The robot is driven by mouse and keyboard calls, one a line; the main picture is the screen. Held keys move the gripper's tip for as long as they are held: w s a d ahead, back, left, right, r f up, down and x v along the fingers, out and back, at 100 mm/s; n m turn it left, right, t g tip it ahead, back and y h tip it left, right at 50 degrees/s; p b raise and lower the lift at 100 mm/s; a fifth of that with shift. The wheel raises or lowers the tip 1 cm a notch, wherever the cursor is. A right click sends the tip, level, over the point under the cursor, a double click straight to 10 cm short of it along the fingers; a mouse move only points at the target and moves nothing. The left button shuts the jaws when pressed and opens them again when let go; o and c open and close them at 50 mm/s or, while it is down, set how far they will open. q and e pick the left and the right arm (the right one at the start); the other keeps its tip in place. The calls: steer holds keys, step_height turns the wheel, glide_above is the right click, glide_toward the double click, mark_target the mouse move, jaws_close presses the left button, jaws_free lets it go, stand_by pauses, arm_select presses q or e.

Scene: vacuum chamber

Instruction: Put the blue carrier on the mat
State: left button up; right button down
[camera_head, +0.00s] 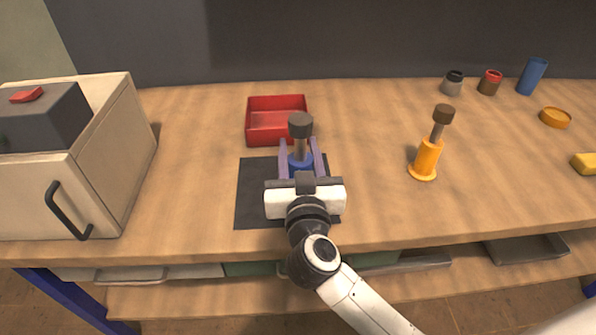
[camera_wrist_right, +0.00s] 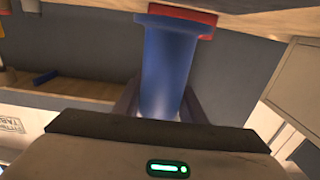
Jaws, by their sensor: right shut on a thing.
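The blue carrier (camera_head: 301,163) has a blue body and a grey-brown knob (camera_head: 300,125) on top, and it stands upright. My right gripper (camera_head: 302,158) is shut on it, with one finger on each side. The gripper body hides the carrier's lower part in the head view. The dark mat (camera_head: 254,196) lies under the gripper, and the carrier appears over its far part. The carrier also shows between the fingers in the right wrist view (camera_wrist_right: 168,65). I cannot tell whether its base touches the mat. My left gripper is out of view.
A red tray (camera_head: 253,133) sits just behind the mat. An orange carrier (camera_head: 428,157) stands to the right. A beige box with a handle (camera_head: 125,150) stands at the left. Small jars (camera_head: 453,84), a blue cup (camera_head: 532,76) and yellow items (camera_head: 585,163) are at the far right.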

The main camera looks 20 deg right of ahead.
mark_target(299, 166)
step_height(299, 166, down, 4)
steer(key=shift+r+b, duration=0.1)
steer(key=shift+b, duration=0.65)
steer(key=c, duration=1.3)
jaws_free()
steer(key=shift+f, duration=0.25)
steer(key=shift+o, duration=0.7)
